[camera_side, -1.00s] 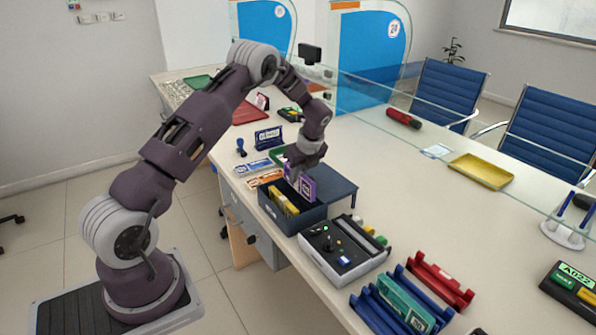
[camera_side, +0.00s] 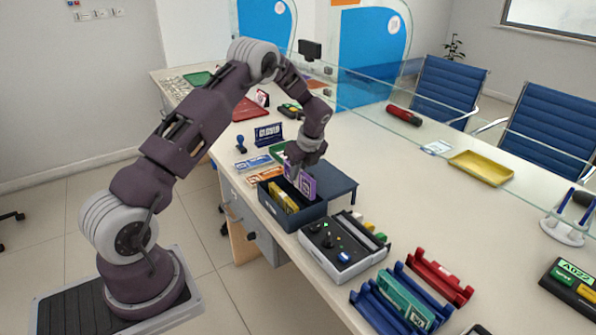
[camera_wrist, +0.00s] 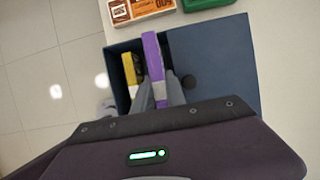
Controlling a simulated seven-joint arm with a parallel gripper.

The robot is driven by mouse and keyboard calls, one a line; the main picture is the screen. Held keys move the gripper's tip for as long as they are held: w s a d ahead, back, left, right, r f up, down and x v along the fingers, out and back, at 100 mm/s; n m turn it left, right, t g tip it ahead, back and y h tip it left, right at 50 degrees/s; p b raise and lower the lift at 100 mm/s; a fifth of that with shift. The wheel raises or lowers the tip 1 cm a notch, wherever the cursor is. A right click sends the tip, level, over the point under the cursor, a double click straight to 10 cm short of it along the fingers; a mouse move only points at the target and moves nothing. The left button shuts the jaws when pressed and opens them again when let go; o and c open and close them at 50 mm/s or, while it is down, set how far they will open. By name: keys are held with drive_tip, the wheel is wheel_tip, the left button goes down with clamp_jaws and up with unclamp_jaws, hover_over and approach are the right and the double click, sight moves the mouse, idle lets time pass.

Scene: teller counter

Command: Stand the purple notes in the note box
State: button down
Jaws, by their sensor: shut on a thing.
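The purple notes (camera_side: 307,187) are a banded bundle held upright on edge in my gripper (camera_side: 299,172). In the wrist view the purple notes (camera_wrist: 152,58) show as a narrow strip between the fingers of my gripper (camera_wrist: 160,92). The dark blue note box (camera_side: 297,222) stands open on the counter, and it also shows in the wrist view (camera_wrist: 112,73). A yellow bundle (camera_side: 284,197) stands in its left part. The purple notes are over the right part of the opening, beside the yellow bundle. Whether their lower edge touches the box floor is hidden.
A blue lid or flap (camera_side: 337,187) lies to the right of the box. A grey coin device (camera_side: 345,250) stands close in front. Orange notes (camera_side: 264,177) and a green bundle lie behind the box.

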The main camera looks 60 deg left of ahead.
sight(298, 185)
drive_tip(key=shift+f, duration=2.6)
drive_tip(key=shift+r, duration=0.1)
drive_tip(key=shift+r, duration=1.95)
